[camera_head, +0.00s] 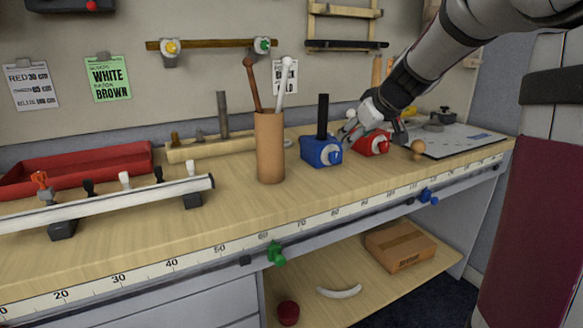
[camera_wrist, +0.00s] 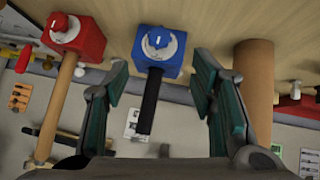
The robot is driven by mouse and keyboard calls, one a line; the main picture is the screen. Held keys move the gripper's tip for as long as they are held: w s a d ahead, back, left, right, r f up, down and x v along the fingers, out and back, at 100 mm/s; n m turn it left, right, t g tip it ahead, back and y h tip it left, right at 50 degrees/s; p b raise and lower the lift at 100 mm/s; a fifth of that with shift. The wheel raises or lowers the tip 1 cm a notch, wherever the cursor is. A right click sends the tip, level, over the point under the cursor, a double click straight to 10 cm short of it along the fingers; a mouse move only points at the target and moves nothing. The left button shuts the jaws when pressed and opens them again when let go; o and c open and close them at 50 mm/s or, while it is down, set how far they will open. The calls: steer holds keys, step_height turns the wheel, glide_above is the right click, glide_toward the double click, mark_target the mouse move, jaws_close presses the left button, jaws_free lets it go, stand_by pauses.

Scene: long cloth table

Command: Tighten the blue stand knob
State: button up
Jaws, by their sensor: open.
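The blue stand (camera_head: 316,152) is a blue block on the wooden table with a black post standing up from it. My gripper (camera_head: 374,132) is open and empty, to the right of the blue stand in the head view. In the wrist view its two fingers (camera_wrist: 160,78) are spread on either side of the black post's line, apart from the knob.
A red stand (camera_head: 372,146) with a similar knob is close to the right, partly hidden by my gripper. A brown cylindrical holder (camera_head: 270,150) with two sticks stands to the left. A wooden ball (camera_head: 418,146) lies further right. The table in front of the blue stand is clear.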

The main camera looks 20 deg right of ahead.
mark_target(336, 157)
steer(key=b+x, duration=0.1)
steer(key=x, duration=1.3)
steer(key=shift+d+b, duration=0.1)
steer(key=shift+b, duration=0.25)
steer(key=c, duration=1.1)
